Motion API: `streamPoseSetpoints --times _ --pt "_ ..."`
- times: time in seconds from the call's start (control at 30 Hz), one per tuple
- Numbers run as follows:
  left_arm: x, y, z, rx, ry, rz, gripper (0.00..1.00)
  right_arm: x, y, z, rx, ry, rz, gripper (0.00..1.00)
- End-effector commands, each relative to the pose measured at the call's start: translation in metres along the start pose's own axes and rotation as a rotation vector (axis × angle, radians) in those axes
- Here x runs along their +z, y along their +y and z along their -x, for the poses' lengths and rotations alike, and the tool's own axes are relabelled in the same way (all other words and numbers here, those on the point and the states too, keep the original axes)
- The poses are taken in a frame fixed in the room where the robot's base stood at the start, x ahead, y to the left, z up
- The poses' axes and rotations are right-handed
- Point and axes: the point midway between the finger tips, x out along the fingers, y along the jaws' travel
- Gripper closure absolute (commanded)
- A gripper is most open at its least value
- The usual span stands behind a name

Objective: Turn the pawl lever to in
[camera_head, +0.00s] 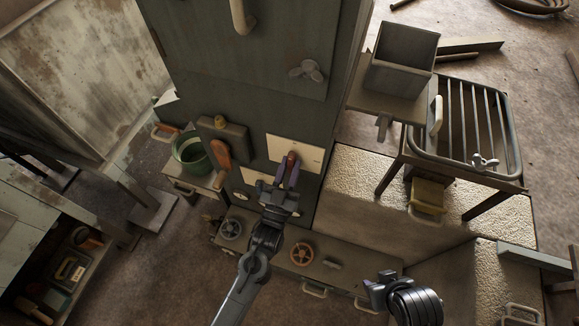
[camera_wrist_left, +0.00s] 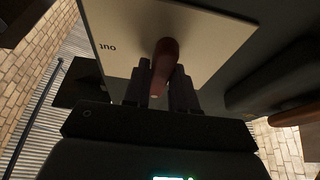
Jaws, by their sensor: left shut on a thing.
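The pawl lever has a red-brown handle (camera_head: 292,159) in front of a cream plate (camera_head: 312,153) on the dark green cabinet's front. In the left wrist view the handle (camera_wrist_left: 163,62) stands between the two fingers of my left gripper (camera_wrist_left: 161,88). The plate (camera_wrist_left: 205,35) there carries the word OUT, upside down, to the left of the handle. My left gripper (camera_head: 286,178) is shut on the handle; its fingers hide the lower part. No IN mark is readable. My right gripper (camera_head: 374,290) is at the lower right, away from the cabinet; its jaw opening is unclear.
A green bucket (camera_head: 190,153) and an orange-brown handle (camera_head: 219,153) are left of the plate. A low bench with a grey handwheel (camera_head: 231,229) and a rust-coloured handwheel (camera_head: 302,254) lies below. A barred metal rack (camera_head: 465,128) stands at the right.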

Motion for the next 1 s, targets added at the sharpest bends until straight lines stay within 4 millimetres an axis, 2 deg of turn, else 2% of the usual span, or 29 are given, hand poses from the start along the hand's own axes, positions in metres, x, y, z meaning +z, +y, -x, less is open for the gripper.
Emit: streamPoseSetpoints --times 0.13,0.17,0.27,0.67,0.77,1.0 --pt "0.000 0.000 0.000 0.000 0.000 0.001 1.00 0.000 0.000 0.000 0.000 0.000 0.000 0.57" --pt "0.000 0.000 0.000 0.000 0.000 0.001 0.69 0.000 0.000 0.000 0.000 0.000 0.000 0.57" --pt "0.000 0.000 0.000 0.000 0.000 0.000 0.54 0.000 0.000 0.000 0.000 0.000 0.000 0.57" --pt "0.000 0.000 0.005 0.000 -0.002 0.000 0.53 -0.001 0.000 0.001 -0.001 0.000 -0.001 0.57" --pt "0.000 0.000 0.015 0.000 -0.002 0.000 0.53 -0.001 0.000 0.003 -0.001 0.001 -0.002 0.57" --pt "0.000 0.000 0.055 0.000 -0.005 0.000 0.53 -0.004 -0.001 0.009 -0.003 0.001 -0.003 0.57"
